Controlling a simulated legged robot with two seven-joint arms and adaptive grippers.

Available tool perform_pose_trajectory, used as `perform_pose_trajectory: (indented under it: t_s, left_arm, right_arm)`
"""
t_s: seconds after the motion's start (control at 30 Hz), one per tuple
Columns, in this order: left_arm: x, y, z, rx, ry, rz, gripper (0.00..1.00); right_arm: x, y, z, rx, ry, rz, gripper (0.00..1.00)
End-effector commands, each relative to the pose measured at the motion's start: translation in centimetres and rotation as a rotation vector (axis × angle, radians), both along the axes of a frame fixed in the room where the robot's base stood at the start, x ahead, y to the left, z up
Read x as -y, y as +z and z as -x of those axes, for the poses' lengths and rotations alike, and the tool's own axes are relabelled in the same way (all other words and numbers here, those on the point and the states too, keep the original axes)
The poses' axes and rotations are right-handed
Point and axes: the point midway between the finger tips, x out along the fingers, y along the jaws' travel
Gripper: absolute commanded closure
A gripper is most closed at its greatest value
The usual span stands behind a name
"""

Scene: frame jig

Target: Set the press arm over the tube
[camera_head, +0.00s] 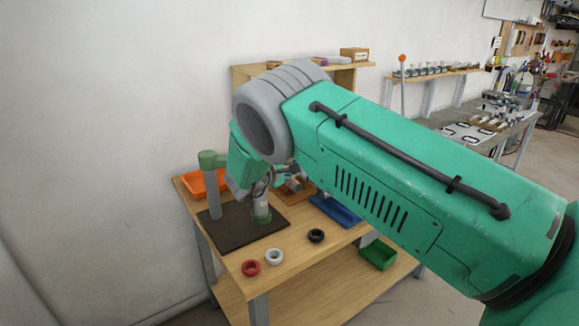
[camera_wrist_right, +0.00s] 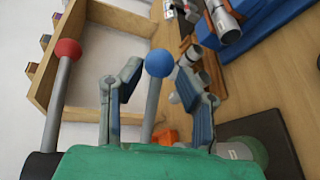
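The press seems to be the green-capped post (camera_head: 213,190) standing on a dark mat (camera_head: 235,238) at the table's left in the head view. A short grey cylinder (camera_head: 262,213), likely the tube, stands on the mat beside it; my right wrist partly covers the area above. My left gripper is out of view.
Red (camera_head: 250,267), white (camera_head: 275,256) and black (camera_head: 316,235) rings lie near the table's front. An orange bin (camera_head: 195,184), blue tray (camera_head: 335,211) and green bin (camera_head: 378,254) surround the work area. A red-balled rod (camera_wrist_right: 67,50) rises left in the wrist view.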

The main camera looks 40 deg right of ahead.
Motion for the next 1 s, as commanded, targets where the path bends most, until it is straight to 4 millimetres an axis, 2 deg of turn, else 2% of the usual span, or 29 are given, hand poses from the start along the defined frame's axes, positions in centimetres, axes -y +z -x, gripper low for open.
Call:
perform_pose_trajectory:
  t_s: [0.17,0.4,0.6,0.73,1.0]
  left_arm:
    - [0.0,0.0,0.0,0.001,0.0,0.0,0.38]
    - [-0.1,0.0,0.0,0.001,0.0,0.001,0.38]
    - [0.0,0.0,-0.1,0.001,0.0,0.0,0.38]
    - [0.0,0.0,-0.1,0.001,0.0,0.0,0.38]
    - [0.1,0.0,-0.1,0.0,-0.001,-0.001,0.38]
  right_arm:
    - [-2.5,0.7,0.7,0.0,0.003,0.0,0.69]
    - [-7.5,1.8,2.4,-0.001,0.004,0.002,0.69]
    - [-10.3,2.3,3.4,-0.001,0.004,0.001,0.69]
    - [-11.1,2.4,3.7,-0.002,0.002,0.002,0.69]
    - [-11.1,2.4,3.8,-0.003,0.002,0.001,0.69]
